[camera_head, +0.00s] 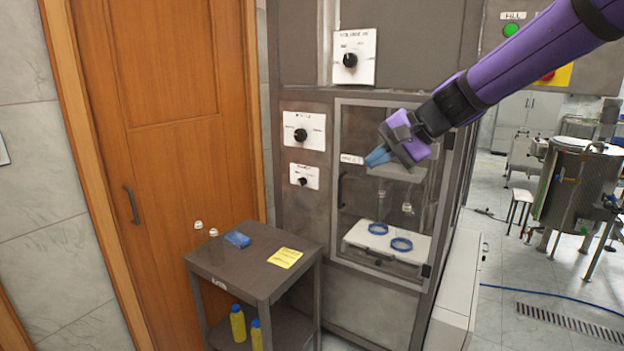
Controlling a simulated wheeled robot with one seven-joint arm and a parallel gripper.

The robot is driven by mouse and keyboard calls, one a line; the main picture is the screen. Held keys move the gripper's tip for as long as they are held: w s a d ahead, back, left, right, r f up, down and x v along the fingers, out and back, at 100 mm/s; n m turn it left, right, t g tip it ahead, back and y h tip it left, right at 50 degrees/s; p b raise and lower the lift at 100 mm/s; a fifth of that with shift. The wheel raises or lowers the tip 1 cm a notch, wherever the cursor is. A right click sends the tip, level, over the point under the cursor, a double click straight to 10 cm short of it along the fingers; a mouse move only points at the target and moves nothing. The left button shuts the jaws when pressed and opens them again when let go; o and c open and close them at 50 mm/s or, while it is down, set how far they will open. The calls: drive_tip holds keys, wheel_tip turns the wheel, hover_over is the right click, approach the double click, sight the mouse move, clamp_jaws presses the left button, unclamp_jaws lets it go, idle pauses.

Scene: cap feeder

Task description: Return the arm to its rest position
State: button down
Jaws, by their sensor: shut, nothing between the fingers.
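My gripper (377,157) hangs at the end of my purple arm, which comes in from the upper right. Its blue fingertips are together with nothing between them. It is in front of the upper part of the cap feeder's glazed door (357,190) and points left and down. I cannot tell how far it is from the glass.
A dark cart (222,262) below left carries a blue item (237,239) and a yellow note (285,257), with yellow bottles (238,323) on its lower shelf. Knob panels (303,131) (354,57) are on the cabinet front. Open floor and a steel tank (583,190) lie to the right.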

drive_tip(key=s+d+n+h, duration=0.1)
drive_tip(key=s+d+h, duration=0.2)
drive_tip(key=s+d, duration=0.3)
drive_tip(key=s+d+f+n+t+h, duration=0.1)
drive_tip(key=s+d, duration=0.5)
drive_tip(key=s, duration=0.7)
drive_tip(key=s+d+f+n+h, duration=0.1)
drive_tip(key=s+d+h, duration=0.4)
drive_tip(key=s, duration=0.5)
drive_tip(key=shift+d+n, duration=0.45)
drive_tip(key=shift+n, duration=0.35)
drive_tip(key=shift+w+a+t, duration=0.1)
drive_tip(key=shift+t, duration=0.2)
